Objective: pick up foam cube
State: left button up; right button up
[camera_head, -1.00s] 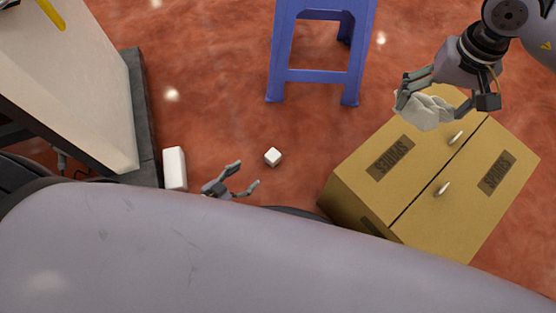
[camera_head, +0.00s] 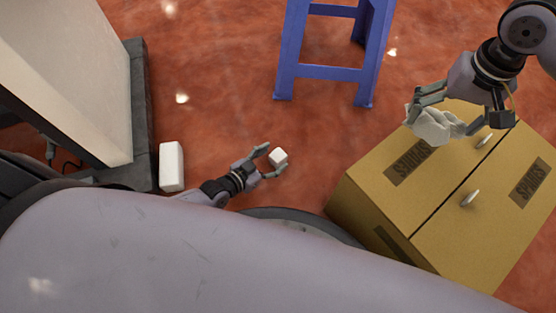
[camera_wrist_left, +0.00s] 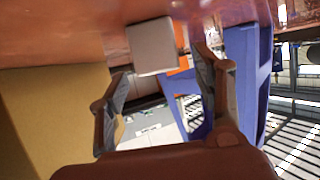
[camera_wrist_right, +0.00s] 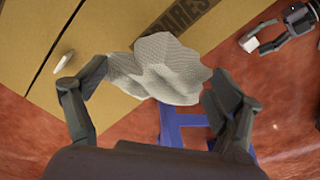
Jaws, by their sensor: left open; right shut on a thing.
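The white foam cube (camera_head: 278,157) lies on the red floor in the head view. My left gripper (camera_head: 269,162) is open with its fingertips beside the cube, one finger on each side of its near part. In the left wrist view the cube (camera_wrist_left: 153,46) shows ahead of and between the open fingers (camera_wrist_left: 160,75); I cannot tell whether they touch it. My right gripper (camera_head: 440,118) is shut on a crumpled white mesh-like piece (camera_wrist_right: 165,68), held above the cardboard box.
A blue stool (camera_head: 328,73) stands behind the cube. A white block (camera_head: 171,166) lies on the floor at the left, beside a dark-based panel (camera_head: 139,110). The floor around the cube is clear.

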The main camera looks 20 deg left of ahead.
pick_arm(q)
jog(key=shift+x, duration=0.75)
jog(key=shift+c, duration=0.2)
jog(key=c, duration=0.8)
